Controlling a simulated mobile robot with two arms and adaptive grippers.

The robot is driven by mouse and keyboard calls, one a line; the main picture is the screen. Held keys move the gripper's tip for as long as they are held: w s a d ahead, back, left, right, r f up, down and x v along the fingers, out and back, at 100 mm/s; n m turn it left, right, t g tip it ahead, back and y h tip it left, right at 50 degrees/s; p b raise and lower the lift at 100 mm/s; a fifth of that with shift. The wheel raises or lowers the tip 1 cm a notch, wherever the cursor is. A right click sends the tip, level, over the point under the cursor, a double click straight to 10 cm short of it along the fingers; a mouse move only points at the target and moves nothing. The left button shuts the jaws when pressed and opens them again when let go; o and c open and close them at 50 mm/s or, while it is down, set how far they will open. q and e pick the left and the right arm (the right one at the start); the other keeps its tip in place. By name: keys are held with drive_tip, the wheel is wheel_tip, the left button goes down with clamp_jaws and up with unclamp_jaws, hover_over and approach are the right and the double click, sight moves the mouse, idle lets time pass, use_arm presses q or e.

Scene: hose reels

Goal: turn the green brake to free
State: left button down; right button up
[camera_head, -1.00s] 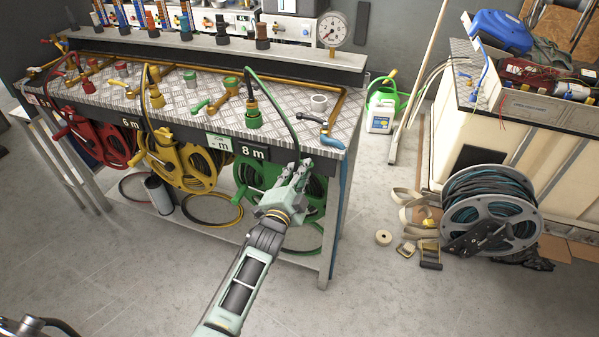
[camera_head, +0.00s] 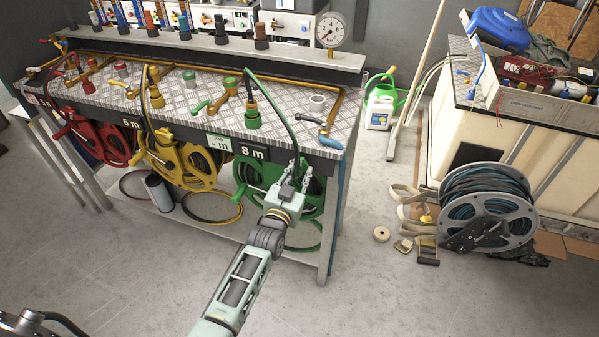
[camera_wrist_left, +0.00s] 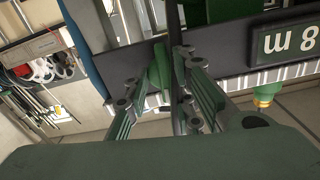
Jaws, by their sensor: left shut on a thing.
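The green reel (camera_head: 250,178) hangs under the bench front, below the 8 m label (camera_head: 252,152). My left gripper (camera_head: 297,172) is at the right side of this reel and covers part of it. In the left wrist view, a green piece (camera_wrist_left: 158,68), which looks like the green brake, stands between the fingers of my left gripper (camera_wrist_left: 163,88). The gripper is shut on it. The brake is hidden behind the gripper in the head view, so its angle cannot be told.
The yellow reel (camera_head: 180,165) and red reel (camera_head: 100,138) hang to the left. A grey hose reel (camera_head: 490,215) stands on the floor at right. The floor in front is clear.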

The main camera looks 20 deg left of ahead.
use_arm(q)
drive_tip(key=shift+d+n, duration=0.25)
drive_tip(key=shift+n, duration=0.35)
drive_tip(key=shift+r, duration=0.15)
drive_tip(key=c, duration=1.5)
unclamp_jaws()
drive_tip(key=shift+w+d+r, duration=0.1)
drive_tip(key=shift+c, duration=0.2)
drive_tip(key=shift+s+a, duration=0.2)
drive_tip(key=shift+s, duration=0.3)
drive_tip(key=s, duration=1.1)
drive_tip(key=shift+a, duration=0.1)
